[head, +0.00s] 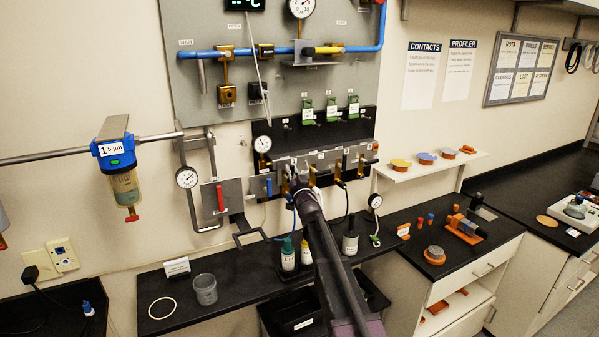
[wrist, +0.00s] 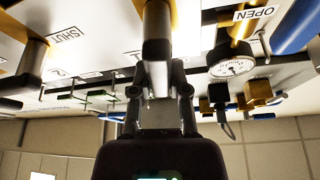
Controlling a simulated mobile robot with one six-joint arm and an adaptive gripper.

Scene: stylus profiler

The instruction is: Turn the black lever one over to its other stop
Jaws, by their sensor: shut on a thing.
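My gripper (wrist: 158,82) is shut on a short rounded handle (wrist: 157,42) with a gold part behind it, which I take to be the black lever; it looks grey in the glare. In the head view my gripper (head: 293,180) is at the left part of a grey valve strip on the wall, and my arm hides most of the lever. The wrist view shows a SHUT label (wrist: 66,34) to the left of the handle and an OPEN label (wrist: 254,12) to the right. Which stop the lever is at cannot be told.
A similar dark handle (wrist: 33,58) is close on the left, and a blue handle (wrist: 296,28) and a gauge (wrist: 231,66) are on the right. A blue lever (head: 268,186) and a red lever (head: 220,198) are left of my gripper. Bottles (head: 288,255) stand on the bench below.

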